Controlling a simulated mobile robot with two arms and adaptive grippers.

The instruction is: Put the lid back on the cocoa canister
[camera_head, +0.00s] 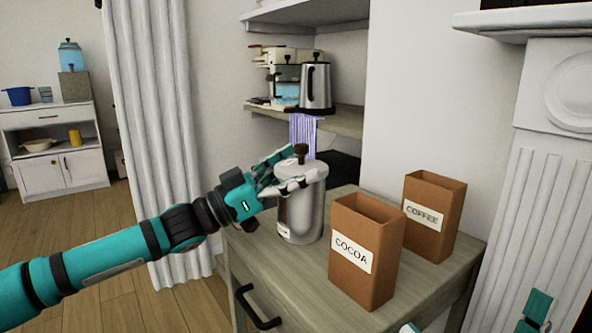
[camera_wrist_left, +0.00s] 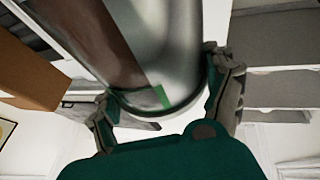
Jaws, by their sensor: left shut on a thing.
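The silver canister (camera_head: 299,222) stands upright on the small wooden cabinet and has a brown window in its side. Its lid (camera_head: 318,170), with a dark knob (camera_head: 301,149), is at the canister's top; I cannot tell whether it is fully seated. My left gripper (camera_head: 290,176) is shut on the lid, its fingers at either side of the rim. Only teal pieces of my right arm show at the bottom right of the head view.
A brown bag marked COCOA (camera_head: 365,252) stands right of the canister, and one marked COFFEE (camera_head: 434,215) is behind it. The cabinet top (camera_head: 278,265) has bare room in front of the canister. A steel kettle (camera_head: 316,86) stands on a shelf (camera_head: 345,120) behind.

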